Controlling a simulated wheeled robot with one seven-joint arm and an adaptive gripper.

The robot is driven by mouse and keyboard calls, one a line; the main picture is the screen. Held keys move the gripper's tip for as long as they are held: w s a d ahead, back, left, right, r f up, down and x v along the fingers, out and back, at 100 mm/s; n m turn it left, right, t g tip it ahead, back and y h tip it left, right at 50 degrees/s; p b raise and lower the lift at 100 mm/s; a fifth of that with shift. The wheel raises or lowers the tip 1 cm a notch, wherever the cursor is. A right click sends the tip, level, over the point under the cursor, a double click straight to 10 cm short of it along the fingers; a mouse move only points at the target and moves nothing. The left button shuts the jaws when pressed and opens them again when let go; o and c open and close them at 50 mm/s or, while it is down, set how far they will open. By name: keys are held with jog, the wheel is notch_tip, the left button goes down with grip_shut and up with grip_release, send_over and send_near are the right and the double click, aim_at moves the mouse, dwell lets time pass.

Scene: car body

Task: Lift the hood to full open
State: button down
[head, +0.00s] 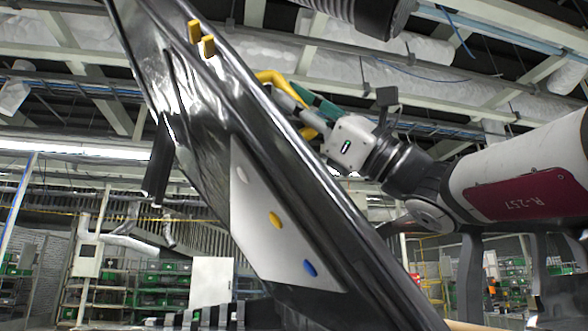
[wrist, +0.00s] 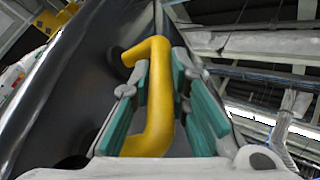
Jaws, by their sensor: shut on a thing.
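The hood (head: 255,150) is a large dark glossy panel that slants steeply across the head view, upper left to lower right. It also shows as a dark surface in the wrist view (wrist: 95,65). A yellow handle (head: 285,82) stands out from its right side. My gripper (head: 308,104) is at this handle, to the right of the hood. In the wrist view the bent yellow handle (wrist: 158,95) passes between the green pads of my gripper (wrist: 166,105), which is shut on it. The hood's lower end is cut off by the frame.
Ceiling beams and pipes (head: 480,45) run overhead. Shelves with green bins (head: 160,285) stand in the background.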

jog(key=c, duration=1.5)
grip_release()
jog(key=shift+a+f, duration=0.25)
jog(key=shift+a, duration=0.05)
jog(key=shift+c, duration=0.2)
jog(key=shift+d, duration=0.15)
jog(key=v, duration=1.2)
jog(key=shift+s, duration=0.1)
